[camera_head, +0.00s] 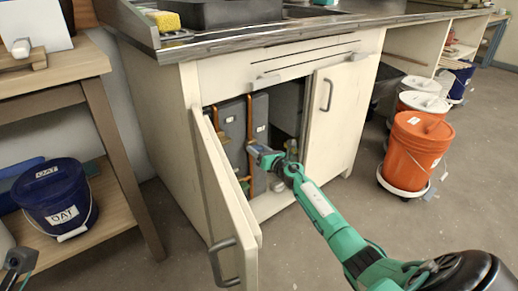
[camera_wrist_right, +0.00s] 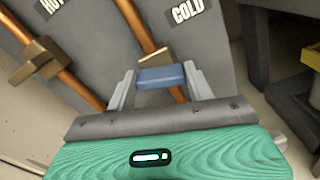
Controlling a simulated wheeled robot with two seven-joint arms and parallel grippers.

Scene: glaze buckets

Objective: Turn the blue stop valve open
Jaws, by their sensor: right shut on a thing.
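The blue stop valve handle (camera_wrist_right: 161,77) sits on a copper pipe (camera_wrist_right: 136,25) under the "COLD" label (camera_wrist_right: 187,10) in the right wrist view. My right gripper (camera_wrist_right: 160,80) has a finger on each side of the handle and is shut on it. In the head view my right gripper (camera_head: 257,150) reaches into the open sink cabinet (camera_head: 285,150) and covers much of the valve. My left gripper (camera_head: 18,260) shows only in part at the lower left edge, and its jaws cannot be made out.
A brass valve (camera_wrist_right: 35,60) sits on the left pipe near the "HOT" label. The left cabinet door (camera_head: 225,195) stands open. Orange (camera_head: 418,145) and white-lidded buckets stand to the right. A blue bucket (camera_head: 55,195) sits on the left shelf. The front floor is clear.

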